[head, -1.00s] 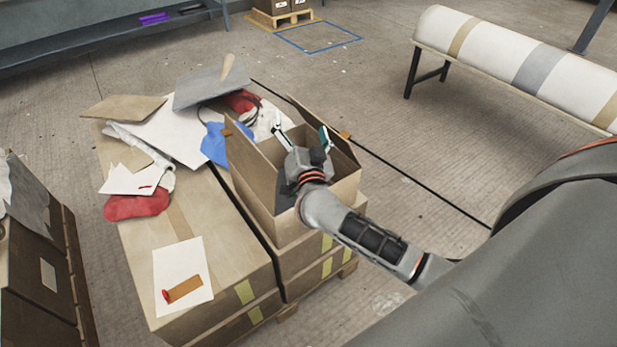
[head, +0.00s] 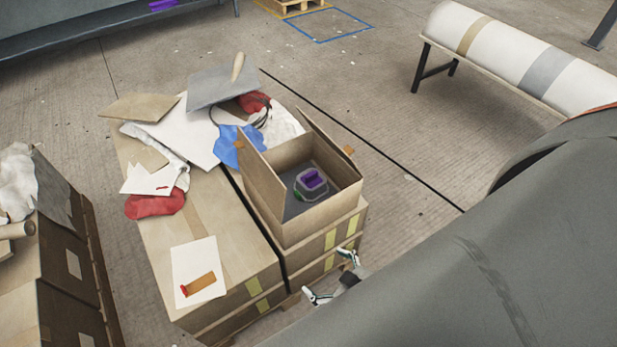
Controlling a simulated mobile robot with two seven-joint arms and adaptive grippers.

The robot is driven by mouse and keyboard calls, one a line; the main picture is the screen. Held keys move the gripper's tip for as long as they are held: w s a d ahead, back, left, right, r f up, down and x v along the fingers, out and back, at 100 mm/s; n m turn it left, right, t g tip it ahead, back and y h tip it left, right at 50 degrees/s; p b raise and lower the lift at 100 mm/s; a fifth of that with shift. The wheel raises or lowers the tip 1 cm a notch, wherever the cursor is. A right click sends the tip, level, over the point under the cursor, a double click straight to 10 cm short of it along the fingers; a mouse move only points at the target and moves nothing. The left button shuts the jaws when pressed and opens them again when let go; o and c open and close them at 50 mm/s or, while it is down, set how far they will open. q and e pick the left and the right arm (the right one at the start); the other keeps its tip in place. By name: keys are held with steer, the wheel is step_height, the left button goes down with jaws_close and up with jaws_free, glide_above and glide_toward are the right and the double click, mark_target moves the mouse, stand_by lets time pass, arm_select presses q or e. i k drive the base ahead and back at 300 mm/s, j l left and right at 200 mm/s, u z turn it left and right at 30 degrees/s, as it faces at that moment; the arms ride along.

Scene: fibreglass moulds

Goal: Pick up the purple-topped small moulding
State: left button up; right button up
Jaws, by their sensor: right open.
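The purple-topped small moulding (head: 312,184) is a grey piece with a purple top. It sits inside the open cardboard box (head: 309,222), on the box's dark floor. My right gripper (head: 333,278) is open and empty, in front of and below the box, apart from it. My right arm hides the gripper's rear part. My left gripper is out of view.
The box stands on stacked cartons (head: 215,260), with its flaps raised. Papers, a blue cloth (head: 226,147), red cloths and a grey sheet (head: 215,88) lie behind and to the left. A white roll (head: 520,58) on a bench stands at right.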

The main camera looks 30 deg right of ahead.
mark_target(311, 184)
steer(key=k, duration=1)
